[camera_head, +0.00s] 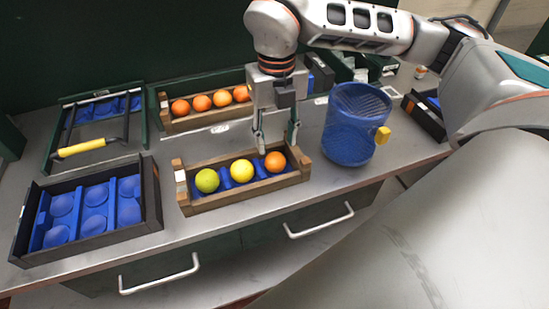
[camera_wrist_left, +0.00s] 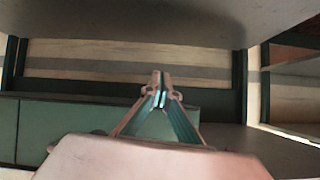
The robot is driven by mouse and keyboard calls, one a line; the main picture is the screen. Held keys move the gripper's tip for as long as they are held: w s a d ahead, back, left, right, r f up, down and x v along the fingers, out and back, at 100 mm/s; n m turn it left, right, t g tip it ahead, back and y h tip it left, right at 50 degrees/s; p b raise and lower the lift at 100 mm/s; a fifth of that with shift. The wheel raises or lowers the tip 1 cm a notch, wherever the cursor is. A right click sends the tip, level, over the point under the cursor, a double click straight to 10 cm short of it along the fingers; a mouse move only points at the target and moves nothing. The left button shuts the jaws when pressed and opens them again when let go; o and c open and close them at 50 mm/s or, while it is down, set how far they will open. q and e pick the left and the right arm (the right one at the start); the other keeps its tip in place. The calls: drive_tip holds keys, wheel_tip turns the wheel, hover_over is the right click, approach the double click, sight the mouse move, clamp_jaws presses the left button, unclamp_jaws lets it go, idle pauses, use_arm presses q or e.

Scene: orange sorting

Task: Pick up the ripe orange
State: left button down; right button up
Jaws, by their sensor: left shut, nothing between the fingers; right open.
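The ripe orange (camera_head: 275,162) is the deep orange fruit at the right end of a small wooden crate (camera_head: 247,196) in the head view. Beside it in the same crate lie a yellow fruit (camera_head: 242,171) and a yellow-green fruit (camera_head: 207,181). My right gripper (camera_head: 276,147) is open and points down at the crate's back side, its fingers spread above and behind the yellow and orange fruits. It holds nothing. My left gripper (camera_wrist_left: 159,90) shows in the left wrist view, shut and empty, away from the fruit.
A blue mesh basket (camera_head: 352,130) with a yellow tag stands right of the crate. A black tray (camera_head: 88,205) with blue cups is at the left. Behind are a long crate (camera_head: 196,118) of oranges and a rack with a yellow handle (camera_head: 82,149). Bare counter lies in front.

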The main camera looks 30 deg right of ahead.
sight(275, 156)
drive_tip(key=shift+a+f+p, duration=0.1)
drive_tip(key=shift+f+p, duration=0.25)
drive_tip(key=shift+f, duration=2.45)
drive_tip(key=c, duration=0.8)
